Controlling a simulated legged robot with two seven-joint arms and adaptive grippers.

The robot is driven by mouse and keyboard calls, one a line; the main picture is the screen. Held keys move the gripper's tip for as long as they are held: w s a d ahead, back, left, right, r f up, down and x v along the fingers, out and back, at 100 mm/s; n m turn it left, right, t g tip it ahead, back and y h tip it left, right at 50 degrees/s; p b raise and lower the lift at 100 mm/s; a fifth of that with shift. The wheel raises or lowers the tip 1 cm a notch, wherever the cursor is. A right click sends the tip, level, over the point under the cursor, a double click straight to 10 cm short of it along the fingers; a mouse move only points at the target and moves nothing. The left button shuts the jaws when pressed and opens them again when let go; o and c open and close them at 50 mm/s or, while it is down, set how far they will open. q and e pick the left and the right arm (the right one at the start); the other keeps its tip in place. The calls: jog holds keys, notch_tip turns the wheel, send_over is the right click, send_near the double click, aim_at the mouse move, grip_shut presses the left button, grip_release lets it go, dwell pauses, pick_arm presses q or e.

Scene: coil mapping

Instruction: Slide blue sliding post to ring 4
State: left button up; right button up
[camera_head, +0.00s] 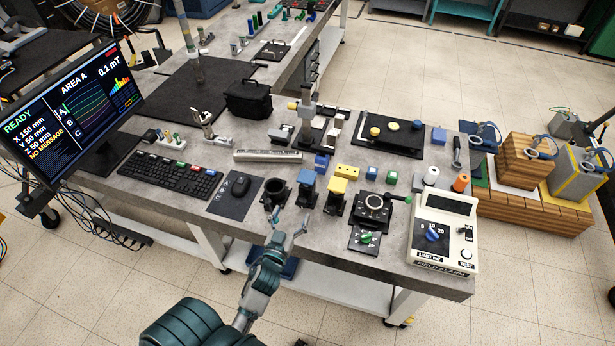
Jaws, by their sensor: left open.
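My left gripper (289,224) is open and empty at the table's front edge, in front of the black holders. Several blue pieces are in view, and I cannot tell for sure which is the sliding post. A small blue block (321,162) sits near the foot of the upright stand (310,100). A blue-topped piece (306,179) stands in a black holder just beyond my gripper, apart from it. A pale ruled bar (268,155) lies left of the blue block. Ring numbers are too small to read. My right gripper is out of view.
A yellow-topped holder (338,187), a black dial unit (374,208) and a white field alarm box (443,235) crowd the front right.

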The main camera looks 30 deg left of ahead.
aim_at(307, 176)
pick_arm(q)
jog(key=x, duration=1.6)
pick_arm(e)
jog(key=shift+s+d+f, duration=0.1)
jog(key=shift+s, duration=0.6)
pick_arm(q)
grip_shut()
jog(key=shift+r+p, duration=0.1)
jog(key=shift+p, duration=0.3)
notch_tip(307, 176, up, 4)
jog(key=p, duration=0.3)
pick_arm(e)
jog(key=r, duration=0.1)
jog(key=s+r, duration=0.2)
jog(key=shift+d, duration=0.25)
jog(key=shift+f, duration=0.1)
pick_arm(q)
grip_release()
